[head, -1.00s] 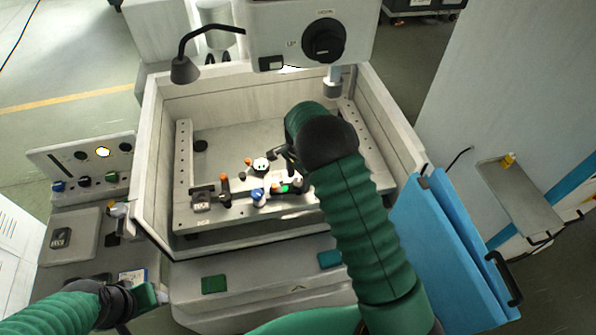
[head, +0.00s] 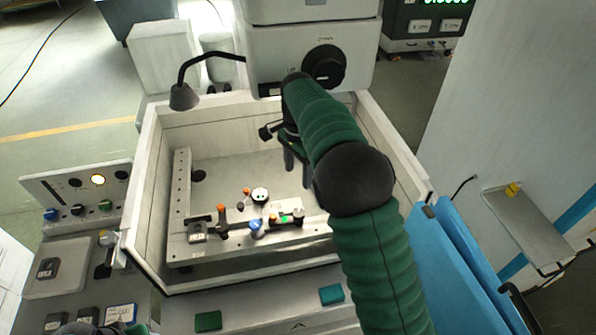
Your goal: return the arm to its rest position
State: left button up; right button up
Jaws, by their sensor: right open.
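My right arm, in a green ribbed sleeve, reaches from the bottom right up over the machine's open tank (head: 150,190). My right gripper (head: 297,177) hangs over the back part of the tank with its dark fingers apart, pointing down, and nothing between them. It is behind and to the right of the small fixtures and clear of them. My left gripper (head: 110,328) shows only as a sliver at the bottom left edge. Its fingers are mostly cut off, so its state is unclear.
Fixtures with a white round dial (head: 260,195), orange knobs and a blue knob (head: 256,226) sit on the tank's frame. A lamp (head: 184,97) and the machine head (head: 300,60) stand behind. A control panel (head: 78,190) is at left, a blue door (head: 435,265) at right.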

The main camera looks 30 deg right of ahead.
jog(key=s+a+f+n+t+b, duration=0.1)
jog(key=s+a+f+n+b, duration=0.3)
jog(key=s+f+n, duration=0.4)
jog(key=s+a+f+n+t+b, duration=0.1)
jog(key=s+a+f+n+b, duration=0.3)
jog(key=s+f+n, duration=0.4)
jog(key=s+f, duration=0.1)
jog(key=s, duration=0.4)
jog(key=shift+s+a+f+t+b, duration=0.2)
jog(key=shift+s+f+t+b, duration=0.1)
jog(key=shift+s+f+b, duration=0.1)
